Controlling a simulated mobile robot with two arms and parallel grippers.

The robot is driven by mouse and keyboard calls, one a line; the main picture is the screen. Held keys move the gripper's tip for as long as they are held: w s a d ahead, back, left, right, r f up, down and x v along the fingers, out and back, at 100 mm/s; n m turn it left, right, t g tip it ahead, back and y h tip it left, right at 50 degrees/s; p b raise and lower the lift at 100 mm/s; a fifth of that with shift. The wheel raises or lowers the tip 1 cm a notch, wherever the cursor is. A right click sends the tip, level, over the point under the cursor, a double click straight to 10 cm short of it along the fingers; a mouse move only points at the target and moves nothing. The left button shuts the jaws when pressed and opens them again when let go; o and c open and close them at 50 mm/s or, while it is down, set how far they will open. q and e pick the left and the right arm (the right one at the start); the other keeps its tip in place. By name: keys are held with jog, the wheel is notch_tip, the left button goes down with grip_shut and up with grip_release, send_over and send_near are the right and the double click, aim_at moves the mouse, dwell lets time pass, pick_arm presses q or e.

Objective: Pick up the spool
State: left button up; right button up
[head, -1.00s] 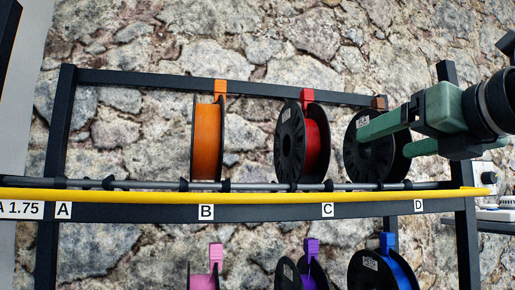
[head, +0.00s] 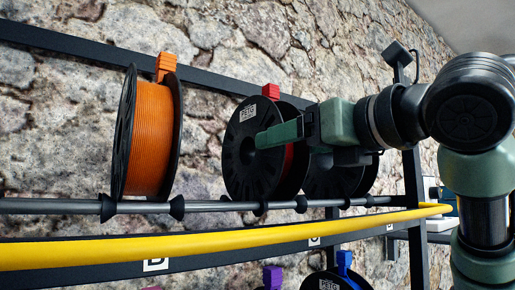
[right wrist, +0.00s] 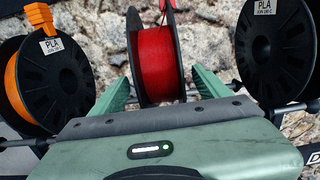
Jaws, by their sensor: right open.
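The red spool (head: 287,172) has black side discs and a red tag (head: 271,91), and rests upright on the upper rail. In the right wrist view the red spool (right wrist: 158,62) stands straight ahead, between the fingers' lines. My right gripper (head: 278,135) is open and empty, pointing left in front of the red spool in the head view. Its two green fingers also show in the right wrist view (right wrist: 161,88), one to each side of the spool. I cannot tell how deep the fingers reach. My left gripper is not in view.
An orange spool (head: 149,140) stands left of the red one, and a dark spool (head: 335,178) stands to its right, partly behind my gripper. A yellow bar (head: 190,245) runs along the rack's front below the rail. More spools sit lower, including a blue one (head: 345,276).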

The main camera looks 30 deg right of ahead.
aim_at(260, 152)
jog(key=w+p, duration=0.2)
jog(key=w, duration=0.3)
jog(key=shift+w+a, duration=0.15)
jog(key=shift+a, duration=0.05)
jog(key=shift+w+f, duration=0.1)
jog(key=shift+w, duration=0.2)
jog(key=shift+s, duration=0.15)
jog(key=shift+s, duration=0.1)
jog(key=shift+c, duration=1.2)
grip_shut()
